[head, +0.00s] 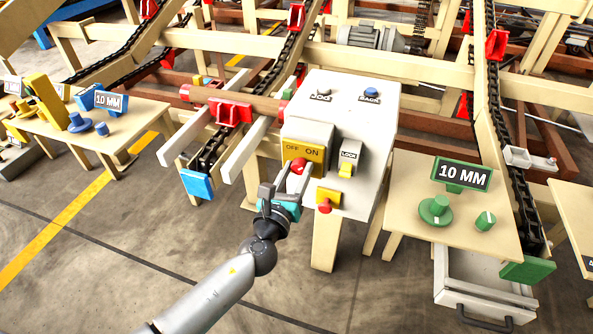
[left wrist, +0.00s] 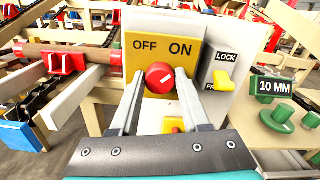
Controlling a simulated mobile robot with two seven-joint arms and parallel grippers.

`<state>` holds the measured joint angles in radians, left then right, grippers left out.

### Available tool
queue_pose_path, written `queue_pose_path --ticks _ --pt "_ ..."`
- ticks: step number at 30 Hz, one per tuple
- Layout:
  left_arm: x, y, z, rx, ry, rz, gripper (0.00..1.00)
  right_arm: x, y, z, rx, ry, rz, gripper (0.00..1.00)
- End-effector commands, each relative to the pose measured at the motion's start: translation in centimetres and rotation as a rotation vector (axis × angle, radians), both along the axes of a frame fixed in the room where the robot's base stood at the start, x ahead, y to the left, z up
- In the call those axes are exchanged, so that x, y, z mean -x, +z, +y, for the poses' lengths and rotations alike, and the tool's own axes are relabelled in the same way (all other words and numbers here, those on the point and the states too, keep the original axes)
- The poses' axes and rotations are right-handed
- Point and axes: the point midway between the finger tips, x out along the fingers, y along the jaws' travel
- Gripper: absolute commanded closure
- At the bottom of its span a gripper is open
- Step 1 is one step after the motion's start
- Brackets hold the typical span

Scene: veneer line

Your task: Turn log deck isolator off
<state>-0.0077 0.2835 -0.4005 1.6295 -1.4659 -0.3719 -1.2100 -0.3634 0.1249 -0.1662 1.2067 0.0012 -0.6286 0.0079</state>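The isolator is a red round knob (head: 298,165) on a yellow plate (head: 304,150) marked OFF on the left and ON on the right, fixed to the front of a pale grey console (head: 350,110). In the left wrist view the knob (left wrist: 159,76) has a white mark slanting up and right, toward ON. My left gripper (head: 286,182) is in front of the plate. In the left wrist view its two fingers (left wrist: 160,84) stand open on either side of the knob, with a narrow gap seeming to show at each side. My right gripper is not in view.
Right of the plate is a LOCK panel with a yellow lever (head: 346,169). Below is a red button on a yellow box (head: 327,200). A side table with green knobs (head: 436,210) and a 10 MM sign stands at right; a similar blue set (head: 80,123) is at left.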

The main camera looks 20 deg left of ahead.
Motion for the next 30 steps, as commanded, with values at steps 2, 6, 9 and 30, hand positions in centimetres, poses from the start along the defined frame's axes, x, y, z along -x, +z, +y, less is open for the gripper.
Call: queue_pose_path --ticks 2,6,9,30 --pt "0.0 0.0 0.0 0.0 0.0 0.0 0.64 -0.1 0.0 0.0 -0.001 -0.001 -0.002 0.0" --pt "0.0 0.0 0.0 0.0 0.0 0.0 0.8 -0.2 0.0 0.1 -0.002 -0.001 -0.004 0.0" --pt "0.0 0.0 0.0 0.0 0.0 0.0 0.91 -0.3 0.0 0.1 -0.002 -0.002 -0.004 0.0" --pt "0.0 -0.1 0.0 0.155 0.0 0.004 1.0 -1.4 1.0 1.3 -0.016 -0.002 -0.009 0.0"
